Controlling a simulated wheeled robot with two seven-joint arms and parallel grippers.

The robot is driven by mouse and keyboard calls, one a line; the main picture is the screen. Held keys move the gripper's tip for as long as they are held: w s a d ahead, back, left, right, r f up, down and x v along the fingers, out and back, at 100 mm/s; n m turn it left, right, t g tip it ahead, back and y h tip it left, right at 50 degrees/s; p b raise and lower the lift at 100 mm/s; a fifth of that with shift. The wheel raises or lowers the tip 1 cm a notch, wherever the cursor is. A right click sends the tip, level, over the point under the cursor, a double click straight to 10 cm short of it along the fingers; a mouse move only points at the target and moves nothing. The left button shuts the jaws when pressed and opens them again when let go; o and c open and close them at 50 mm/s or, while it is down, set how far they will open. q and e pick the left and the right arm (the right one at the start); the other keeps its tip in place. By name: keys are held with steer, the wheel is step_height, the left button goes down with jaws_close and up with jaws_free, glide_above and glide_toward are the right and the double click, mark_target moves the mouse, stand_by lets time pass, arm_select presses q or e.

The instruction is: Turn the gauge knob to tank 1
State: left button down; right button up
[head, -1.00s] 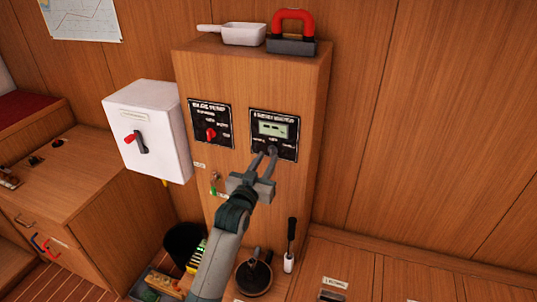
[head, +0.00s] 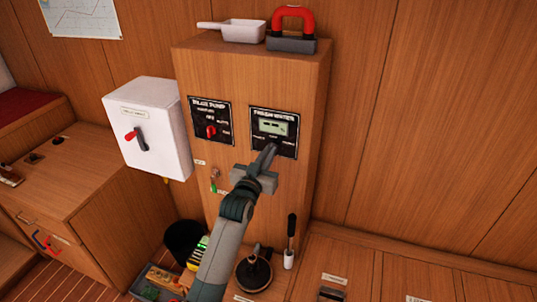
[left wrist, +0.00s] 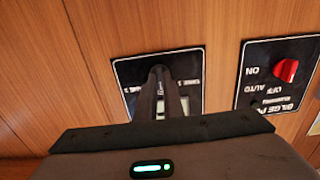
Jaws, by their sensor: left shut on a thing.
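The gauge panel (head: 287,119) is a black plate with a small grey-green display (head: 272,127), on the front of the wooden cabinet. Its dark knob sits low on the panel, mostly hidden by my fingers in the head view. In the left wrist view the panel (left wrist: 192,62) appears upside down, and the dark knob (left wrist: 158,71) shows at the fingertips. My left gripper (head: 270,151) is shut on the knob, its fingers nearly in line with each other from the head. I cannot read which tank the knob points to. My right gripper is not in view.
A second black panel with a red knob (head: 211,131) is left of the gauge. A white box with a red-and-black switch (head: 136,138) hangs further left. A white scoop (head: 240,32) and a red-handled block (head: 292,27) lie on top. Keys hang below.

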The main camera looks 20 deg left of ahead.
arm_select(q)
steer(key=shift+n, duration=0.4)
steer(key=shift+a+n+p, duration=0.15)
steer(key=shift+n+p, duration=1.7)
steer(key=shift+n, duration=2.25)
steer(key=c, duration=1.9)
jaws_free()
steer(key=shift+f, duration=0.1)
steer(key=shift+o, duration=0.2)
steer(key=shift+s, duration=0.15)
steer(key=s+b, duration=0.4)
steer(key=s, duration=1.3)
steer(key=shift+a, duration=0.3)
steer(key=shift+f, duration=0.1)
